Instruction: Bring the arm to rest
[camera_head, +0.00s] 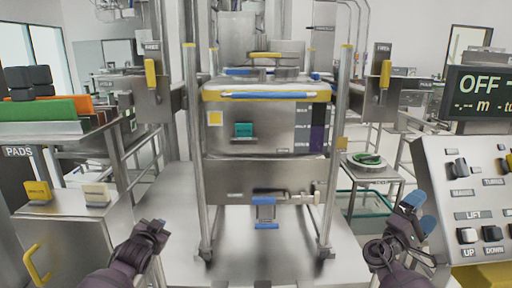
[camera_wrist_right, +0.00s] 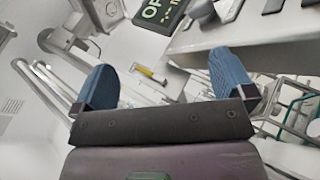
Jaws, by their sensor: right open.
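My right gripper (camera_head: 418,211) is at the lower right of the head view, just left of the control panel. Its blue fingertips are spread apart with nothing between them, as the right wrist view (camera_wrist_right: 168,85) also shows. My left gripper (camera_head: 150,228) is at the lower left of the head view, dark and seen from behind; its fingers are hard to make out. The steel bin (camera_head: 265,135) with a yellow rim and blue handle bar stands in the frame at the middle. Both grippers are apart from it.
The control panel (camera_head: 470,155) with knobs and LIFT buttons stands close on the right, under a display (camera_head: 480,93) reading OFF. A cabinet marked PADS (camera_head: 75,215) is at the left. A small stand (camera_head: 368,172) with a green item is right of the frame.

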